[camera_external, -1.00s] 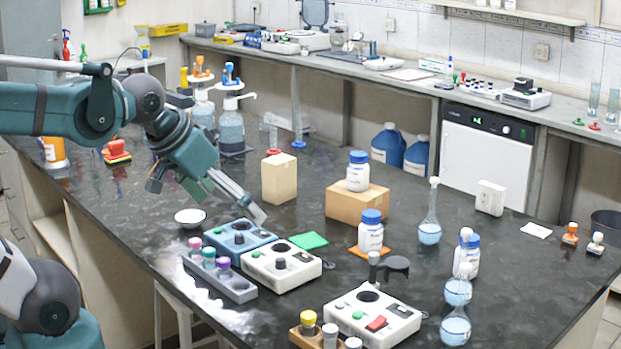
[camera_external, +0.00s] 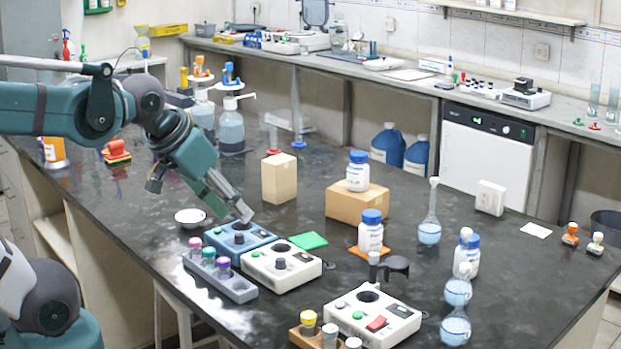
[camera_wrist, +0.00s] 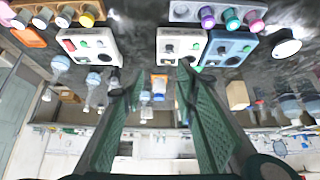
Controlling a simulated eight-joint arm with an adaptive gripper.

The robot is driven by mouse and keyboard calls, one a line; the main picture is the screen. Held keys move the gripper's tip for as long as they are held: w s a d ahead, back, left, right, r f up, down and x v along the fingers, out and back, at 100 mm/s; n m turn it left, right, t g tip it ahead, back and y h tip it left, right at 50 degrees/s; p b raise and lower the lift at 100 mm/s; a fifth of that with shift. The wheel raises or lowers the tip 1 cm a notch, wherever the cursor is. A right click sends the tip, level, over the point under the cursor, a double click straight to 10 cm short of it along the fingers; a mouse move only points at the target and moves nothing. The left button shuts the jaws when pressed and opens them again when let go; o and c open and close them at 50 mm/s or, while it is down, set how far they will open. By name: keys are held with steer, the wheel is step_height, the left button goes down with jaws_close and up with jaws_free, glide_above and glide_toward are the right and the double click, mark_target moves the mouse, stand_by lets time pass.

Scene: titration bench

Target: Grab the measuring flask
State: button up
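Clear round-bottomed measuring flasks with long necks and blue liquid stand upright on the dark bench. One flask (camera_external: 430,227) stands alone at the right of the middle. Two more, a front flask (camera_external: 455,328) and one just behind it (camera_external: 458,291), stand near the front right. In the wrist view, a flask (camera_wrist: 60,65) shows at upper left, clear of my fingers. My gripper (camera_external: 241,212) is above the blue device, well left of the flasks. The wrist view shows my gripper (camera_wrist: 160,82) with fingers apart and nothing between the pads.
A blue device (camera_external: 240,238), white devices (camera_external: 282,266) and a vial rack (camera_external: 222,275) lie near my gripper. A cardboard box (camera_external: 356,206) bears a white bottle (camera_external: 358,172). A blue-capped bottle (camera_external: 370,232) on an orange pad stands between my gripper and the lone flask.

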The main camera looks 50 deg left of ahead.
steer(key=shift+r, duration=2.6)
steer(key=w+d+r+m+g+h+p, duration=0.1)
steer(key=w+d+r+m+p, duration=0.15)
steer(key=w+d, duration=0.45)
steer(key=w+d+r+m+g+h+p, duration=0.1)
steer(key=w+d+r+m+p, duration=0.2)
steer(key=w+d, duration=0.4)
steer(key=m+g+h+p, duration=0.2)
steer(key=m+p, duration=0.3)
steer(key=p, duration=0.2)
glide_above(462, 265)
step_height(462, 265, down, 6)
step_height(462, 265, down, 10)
steer(key=shift+f, duration=0.2)
steer(key=shift+s+f, duration=0.1)
steer(key=shift+f, duration=0.15)
